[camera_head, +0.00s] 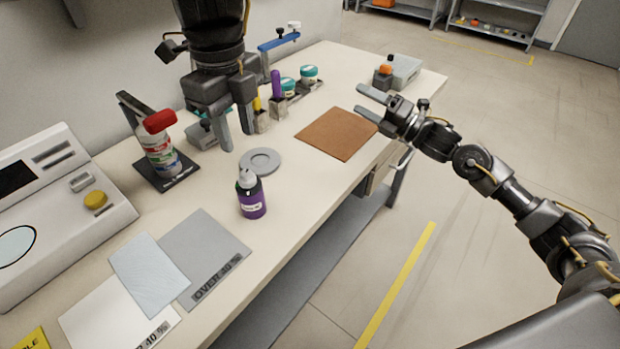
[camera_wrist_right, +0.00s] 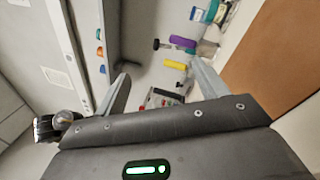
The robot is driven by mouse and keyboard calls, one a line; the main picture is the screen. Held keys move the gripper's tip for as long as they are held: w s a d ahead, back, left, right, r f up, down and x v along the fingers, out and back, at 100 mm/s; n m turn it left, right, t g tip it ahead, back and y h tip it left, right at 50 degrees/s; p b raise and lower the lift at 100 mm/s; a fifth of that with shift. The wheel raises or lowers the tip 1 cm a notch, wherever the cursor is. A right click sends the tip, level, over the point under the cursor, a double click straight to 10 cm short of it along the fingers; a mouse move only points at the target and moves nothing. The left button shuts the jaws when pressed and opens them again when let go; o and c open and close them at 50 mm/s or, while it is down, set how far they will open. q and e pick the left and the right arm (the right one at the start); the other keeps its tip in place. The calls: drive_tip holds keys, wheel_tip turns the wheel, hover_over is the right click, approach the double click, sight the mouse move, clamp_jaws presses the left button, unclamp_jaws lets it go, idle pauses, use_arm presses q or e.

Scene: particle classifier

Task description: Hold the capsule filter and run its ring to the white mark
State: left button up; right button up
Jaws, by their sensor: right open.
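No part is plainly marked as the capsule filter or its ring, and I see no clear white mark. A purple bottle (camera_head: 252,198) with a grey top and a pale label stands upright near the table's front edge. A flat grey ring-shaped disc (camera_head: 260,162) lies just behind it. My left gripper (camera_head: 237,138) hangs pointing down above and behind the disc, its fingers apart with nothing seen between them.
A red-capped bottle (camera_head: 161,145) stands on a black stand at left. Teal-lidded jars (camera_head: 309,76) and purple and yellow items stand at the back. A grey block with an orange knob (camera_head: 386,70) is behind my right gripper. Sheets and a machine (camera_head: 60,210) fill the left.

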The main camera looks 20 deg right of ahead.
sight(260, 192)
drive_tip(key=s+a+f+n+g+y, duration=0.1)
drive_tip(key=s+a+n+g, duration=0.1)
drive_tip(key=a+n+g, duration=0.1)
drive_tip(key=s+a+f+n+g+y, duration=0.1)
drive_tip(key=s+a+n+g+y, duration=0.1)
drive_tip(key=a+n, duration=0.3)
drive_tip(key=s+a+f+n+g+y, duration=0.1)
drive_tip(key=s+a+n+g, duration=0.1)
drive_tip(key=a+n+g, duration=0.2)
drive_tip(key=shift+s+a+f+n+y, duration=0.3)
drive_tip(key=shift+a+n+y, duration=0.1)
drive_tip(key=shift+n, duration=0.5)
drive_tip(key=s+a+f+n+g, duration=0.1)
drive_tip(key=s+n+g, duration=0.1)
drive_tip(key=s+a+f+n+g, duration=0.1)
drive_tip(key=s+a+n+g, duration=0.1)
drive_tip(key=n, duration=0.1)
drive_tip(key=s+a+f+n+g, duration=0.1)
drive_tip(key=s+n+g, duration=0.1)
drive_tip(key=n, duration=0.1)
drive_tip(key=shift+s+a+f, duration=0.1)
drive_tip(key=shift+s+a, duration=0.05)
drive_tip(key=shift+s, duration=0.05)
drive_tip(key=shift+s+a+f+n+g, duration=0.25)
drive_tip(key=shift+s+n+g, duration=0.2)
drive_tip(key=shift+n, duration=0.25)
drive_tip(key=a, duration=1)
drive_tip(key=shift+s+a, duration=0.2)
drive_tip(key=shift+a, duration=0.15)
clamp_jaws()
